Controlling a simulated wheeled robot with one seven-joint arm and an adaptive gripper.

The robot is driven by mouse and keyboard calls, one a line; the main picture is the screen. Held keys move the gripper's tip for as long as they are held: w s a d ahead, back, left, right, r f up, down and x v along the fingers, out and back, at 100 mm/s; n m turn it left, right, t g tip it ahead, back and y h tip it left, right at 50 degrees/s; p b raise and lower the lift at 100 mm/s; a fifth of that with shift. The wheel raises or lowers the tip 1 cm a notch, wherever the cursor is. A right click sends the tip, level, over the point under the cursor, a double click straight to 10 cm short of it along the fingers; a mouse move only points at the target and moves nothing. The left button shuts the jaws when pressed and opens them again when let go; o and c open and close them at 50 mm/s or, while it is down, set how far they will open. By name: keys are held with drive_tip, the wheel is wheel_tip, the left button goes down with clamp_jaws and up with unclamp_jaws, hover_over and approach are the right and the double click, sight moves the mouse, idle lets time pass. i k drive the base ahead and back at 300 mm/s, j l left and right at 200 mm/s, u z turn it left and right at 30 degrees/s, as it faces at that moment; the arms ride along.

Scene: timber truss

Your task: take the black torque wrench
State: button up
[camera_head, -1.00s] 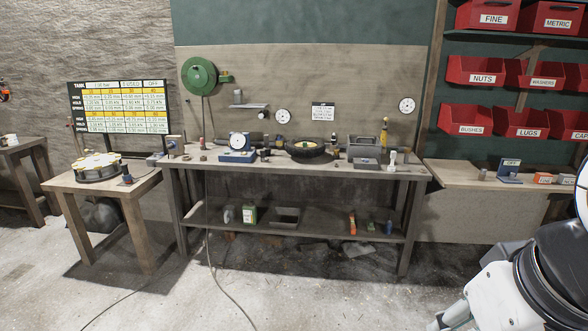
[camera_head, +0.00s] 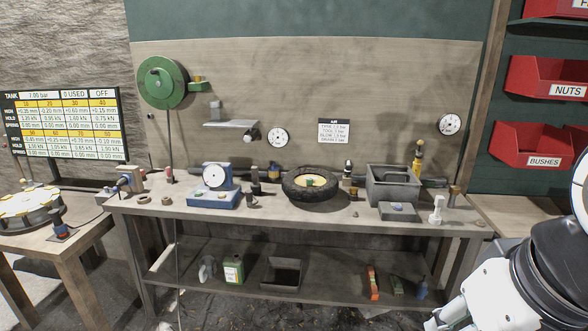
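I cannot make out a black torque wrench for certain among the small items on the workbench (camera_head: 330,216). A dark pipe-like bar (camera_head: 434,182) shows at the back of the bench top, partly hidden behind other items; I cannot tell what it is. Part of my white and black arm shows at the lower right, in front of the bench's right end.
The bench holds a blue dial gauge stand (camera_head: 213,197), a black tyre (camera_head: 310,194) and a grey bin (camera_head: 393,194). Its lower shelf holds a green box (camera_head: 233,270) and an open tray (camera_head: 283,275). A side table (camera_head: 75,246) stands left; red bins (camera_head: 534,146) hang right.

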sight(348, 167)
drive_tip(key=i, duration=1.9)
drive_tip(key=i+l+u, duration=0.1)
drive_tip(key=i+u, duration=0.15)
drive_tip(key=i, duration=0.3)
